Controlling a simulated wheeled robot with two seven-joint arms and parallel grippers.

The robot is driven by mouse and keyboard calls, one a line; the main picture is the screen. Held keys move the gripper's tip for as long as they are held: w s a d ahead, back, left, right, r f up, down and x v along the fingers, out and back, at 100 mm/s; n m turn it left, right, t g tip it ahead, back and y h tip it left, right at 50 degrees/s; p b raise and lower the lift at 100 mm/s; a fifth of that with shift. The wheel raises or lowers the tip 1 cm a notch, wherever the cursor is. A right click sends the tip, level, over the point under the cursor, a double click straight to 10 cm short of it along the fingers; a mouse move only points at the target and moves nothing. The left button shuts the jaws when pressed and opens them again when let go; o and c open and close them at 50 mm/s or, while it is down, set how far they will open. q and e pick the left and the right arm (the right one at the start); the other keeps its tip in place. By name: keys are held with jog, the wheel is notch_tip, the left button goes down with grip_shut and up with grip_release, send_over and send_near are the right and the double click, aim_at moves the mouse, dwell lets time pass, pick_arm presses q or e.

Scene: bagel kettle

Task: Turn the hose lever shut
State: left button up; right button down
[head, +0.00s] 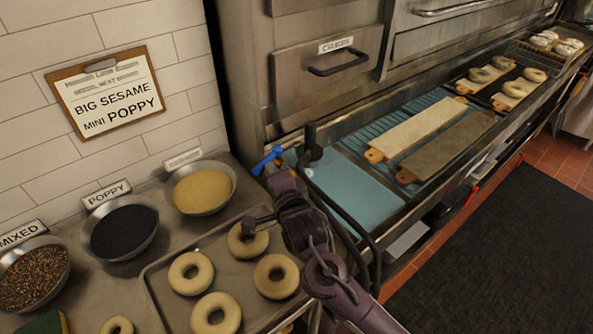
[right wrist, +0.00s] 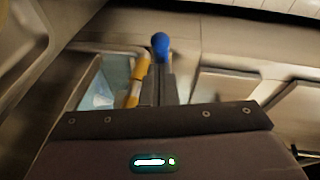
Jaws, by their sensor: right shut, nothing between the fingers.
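The hose lever is blue (head: 267,159) and stands at the left end of the blue-floored sink, beside the oven's lower corner. In the right wrist view its rounded blue end (right wrist: 160,43) shows just beyond my fingertips, beside a brass-yellow pipe (right wrist: 137,82). My right gripper (head: 274,174) is at the lever, mostly hidden by its own wrist. In the wrist view the fingers (right wrist: 162,82) are together with nothing between them; I cannot tell if they touch the lever. A black hose (head: 335,207) runs down past my right arm. My left gripper is not in view.
A tray (head: 153,284) of bagels lies left of my right arm, with bowls of sesame (head: 203,190), poppy (head: 124,231) and mixed topping (head: 33,277) behind it. Two boards (head: 417,128) lie across the sink's right part. The steel oven (head: 300,85) stands close behind.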

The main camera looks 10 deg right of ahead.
aim_at(258, 170)
jog(key=shift+w+a, duration=0.25)
jog(key=shift+a, duration=0.45)
jog(key=shift+w+a, duration=0.2)
jog(key=shift+a, duration=0.45)
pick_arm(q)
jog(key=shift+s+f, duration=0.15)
pick_arm(e)
jog(key=shift+r, duration=0.1)
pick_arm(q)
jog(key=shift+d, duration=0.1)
pick_arm(e)
jog(key=shift+a+r, duration=0.15)
jog(key=shift+r, duration=0.05)
